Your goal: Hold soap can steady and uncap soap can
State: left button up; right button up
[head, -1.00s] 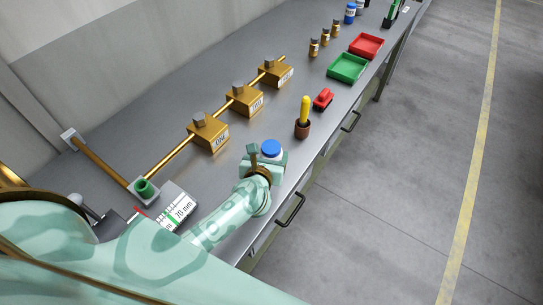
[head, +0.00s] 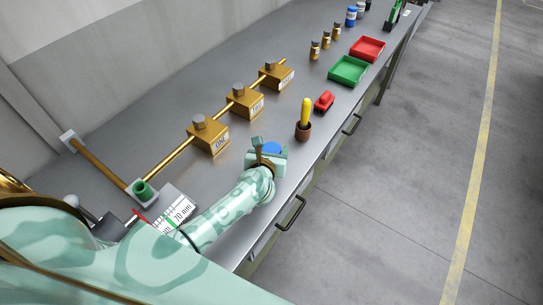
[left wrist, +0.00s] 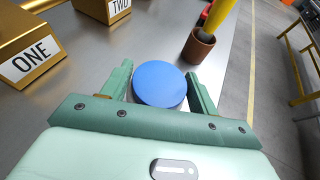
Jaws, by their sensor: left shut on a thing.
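The soap can shows only its round blue cap (head: 272,147) in the head view, partly hidden behind my left gripper (head: 267,160). In the left wrist view the blue cap (left wrist: 160,83) sits between the two green fingers of my left gripper (left wrist: 159,72). The left gripper is shut on the can, near the bench's front edge. The can's body is hidden below the cap and by the gripper. The cap looks to be on the can. My right gripper is not in view.
A brown pot (head: 303,131) with a yellow-handled tool and a red object (head: 325,101) stand beyond the can. Gold blocks (head: 208,134) on a rod lie to the left. Green (head: 349,71) and red (head: 367,49) trays sit farther along the bench.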

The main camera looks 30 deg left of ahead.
pick_arm(q)
jog(key=r+p, duration=0.1)
jog(key=r, duration=0.1)
jog(key=r+p, duration=0.1)
jog(key=r, duration=0.1)
jog(key=shift+s+d, duration=0.2)
jog(key=s+d+r+p, duration=0.1)
jog(key=s+d+r, duration=0.7)
jog(key=s+r, duration=0.1)
jog(key=shift+s, duration=0.9)
jog(key=o, duration=0.5)
jog(key=c, duration=0.8)
